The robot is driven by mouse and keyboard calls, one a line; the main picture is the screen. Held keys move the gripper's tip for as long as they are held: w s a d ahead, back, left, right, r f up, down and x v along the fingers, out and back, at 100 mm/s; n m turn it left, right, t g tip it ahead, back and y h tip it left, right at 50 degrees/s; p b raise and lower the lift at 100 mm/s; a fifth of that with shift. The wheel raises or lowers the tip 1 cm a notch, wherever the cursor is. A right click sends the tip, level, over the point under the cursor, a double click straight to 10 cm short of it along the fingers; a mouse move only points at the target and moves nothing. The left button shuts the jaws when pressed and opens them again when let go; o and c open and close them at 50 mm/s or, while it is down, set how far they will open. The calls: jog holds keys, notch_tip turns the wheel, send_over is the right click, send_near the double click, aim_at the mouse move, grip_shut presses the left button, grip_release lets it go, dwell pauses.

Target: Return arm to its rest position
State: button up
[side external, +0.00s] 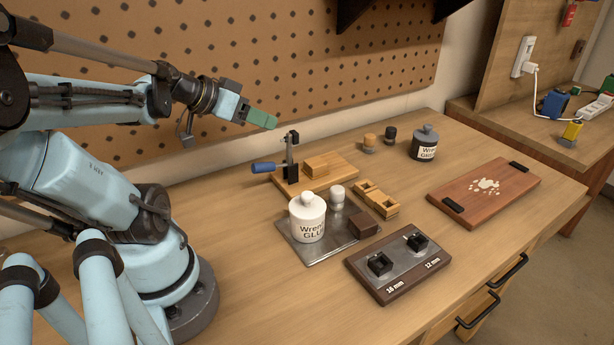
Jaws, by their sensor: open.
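My gripper (262,119) is at the upper left, raised above the bench in front of the pegboard. Its green fingertips point right and slightly down. The jaws are open with nothing visible between them. My gripper is apart from everything on the bench, above and to the left of the toggle clamp (290,160) with the blue handle. My arm reaches in from the left, with its base at the lower left.
A metal tray (308,257) holds a white glue jar (308,218), a small white jar (337,196) and a dark block (363,224). Nearby are a wooden holder (376,200), a 16 mm/12 mm fixture (400,263), a dark jar (424,145) and a reddish board (466,204). The pegboard (330,60) stands behind.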

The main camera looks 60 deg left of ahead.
jog(key=w+d+f+g, duration=0.1)
jog(key=d, duration=0.4)
jog(key=w+d+f+m+g, duration=0.1)
jog(key=d, duration=0.5)
jog(key=w+d+f+m+g, duration=0.1)
jog(key=d+f+g, duration=0.1)
jog(key=d, duration=0.3)
jog(key=shift+w+d+h, duration=0.15)
jog(key=shift+d+h, duration=0.15)
jog(key=shift+d, duration=0.1)
jog(key=shift+d+r, duration=0.1)
jog(key=shift+d, duration=0.45)
